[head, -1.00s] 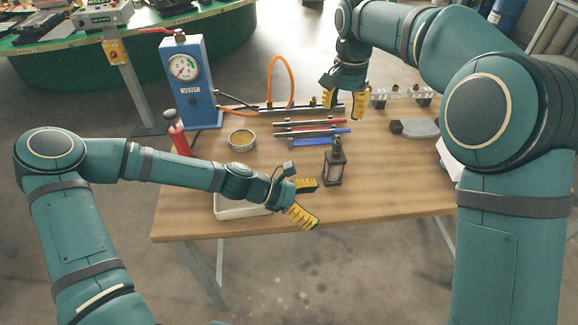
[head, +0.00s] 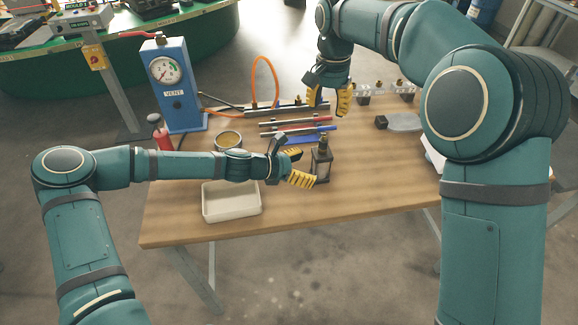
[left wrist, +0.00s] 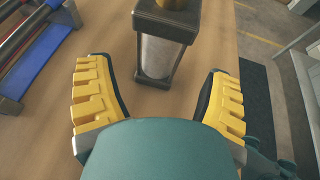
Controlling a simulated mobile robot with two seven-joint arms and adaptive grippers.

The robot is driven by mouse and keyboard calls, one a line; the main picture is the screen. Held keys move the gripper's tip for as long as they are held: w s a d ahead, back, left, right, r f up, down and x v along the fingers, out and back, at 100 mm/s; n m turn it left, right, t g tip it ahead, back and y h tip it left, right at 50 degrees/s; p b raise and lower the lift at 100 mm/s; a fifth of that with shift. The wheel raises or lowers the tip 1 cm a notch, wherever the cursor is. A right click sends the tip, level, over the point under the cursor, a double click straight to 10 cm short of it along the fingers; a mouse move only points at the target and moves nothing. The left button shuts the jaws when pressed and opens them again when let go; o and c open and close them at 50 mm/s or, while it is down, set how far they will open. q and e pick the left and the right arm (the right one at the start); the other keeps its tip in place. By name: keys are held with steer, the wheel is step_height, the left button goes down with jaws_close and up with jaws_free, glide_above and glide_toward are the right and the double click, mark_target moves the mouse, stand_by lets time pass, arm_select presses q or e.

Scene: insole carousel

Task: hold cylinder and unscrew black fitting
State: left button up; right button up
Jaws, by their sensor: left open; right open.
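A short upright cylinder (head: 322,165) with dark square end caps and a silvery body stands on the table. In the left wrist view the cylinder (left wrist: 158,57) is just beyond and between my fingertips, with a brass-coloured part at its top edge. I cannot make out the black fitting clearly; a small dark piece tops the cylinder in the head view. My left gripper (head: 297,167) is open and empty, its fingers pointing at the cylinder from the left. My right gripper (head: 329,97) is open and empty, fingers down, above the back of the table behind the cylinder.
A white tray (head: 231,217) is at the front left. A round tin (head: 228,138), red and blue bars (head: 300,136), an orange hose (head: 265,62) and a blue gauge box (head: 176,88) stand behind. The table's right front is clear.

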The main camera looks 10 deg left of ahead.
mark_target(314, 168)
arm_select(q)
steer(key=shift+x, duration=2.6)
steer(key=shift+a, duration=0.1)
jaws_close()
arm_select(e)
steer(key=shift+o, duration=0.6)
steer(key=m, duration=0.1)
steer(key=f+m, duration=0.1)
steer(key=m, duration=0.1)
steer(key=f+m, duration=0.1)
steer(key=m, duration=0.2)
steer(key=f+m, duration=0.1)
steer(key=m, duration=0.3)
steer(key=shift+f, duration=4.3)
